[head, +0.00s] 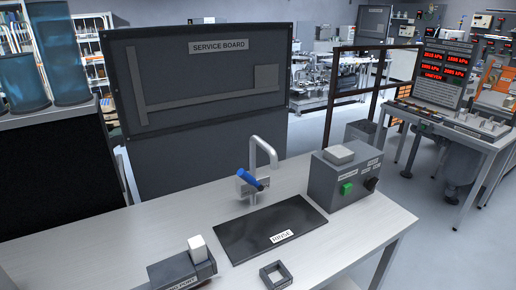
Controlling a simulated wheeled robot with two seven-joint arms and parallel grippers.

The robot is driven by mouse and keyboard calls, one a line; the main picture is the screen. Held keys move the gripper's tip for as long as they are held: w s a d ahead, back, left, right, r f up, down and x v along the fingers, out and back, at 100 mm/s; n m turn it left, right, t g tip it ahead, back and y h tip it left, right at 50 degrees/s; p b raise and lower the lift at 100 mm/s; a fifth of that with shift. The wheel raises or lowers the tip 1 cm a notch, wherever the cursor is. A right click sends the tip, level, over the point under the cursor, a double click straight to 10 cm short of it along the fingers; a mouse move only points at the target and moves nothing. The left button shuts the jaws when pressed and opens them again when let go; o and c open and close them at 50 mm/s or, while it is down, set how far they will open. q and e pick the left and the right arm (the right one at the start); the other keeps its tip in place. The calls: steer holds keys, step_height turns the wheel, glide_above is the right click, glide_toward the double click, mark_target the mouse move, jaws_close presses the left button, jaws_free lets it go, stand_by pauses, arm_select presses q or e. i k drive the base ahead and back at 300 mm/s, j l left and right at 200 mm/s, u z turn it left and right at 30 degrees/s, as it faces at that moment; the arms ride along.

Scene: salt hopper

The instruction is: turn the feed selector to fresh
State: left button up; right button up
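A grey control box (330,187) stands at the right of the bench. On its front are a green button (346,188) and a round black knob (371,184), with small labels around them too small to read. The knob may be the feed selector; which way it points I cannot tell. A silver tap (263,143) with a blue handle (250,178) stands left of the box, behind a dark mat labelled RINSE (245,228). Neither of my grippers shows in the head view.
A dark device labelled with the word PORT (178,270), holding a white block (198,249), and a small square frame (275,275) sit at the bench (120,240) front. The service board (205,75) stands behind. The bench's left part is clear. Another table with a red-lit display (442,65) stands right.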

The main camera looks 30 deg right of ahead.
mark_target(370, 183)
steer(key=z, duration=0.45)
steer(key=l+z, duration=0.15)
steer(key=z, duration=0.35)
steer(key=l+z, duration=0.1)
steer(key=z, duration=0.35)
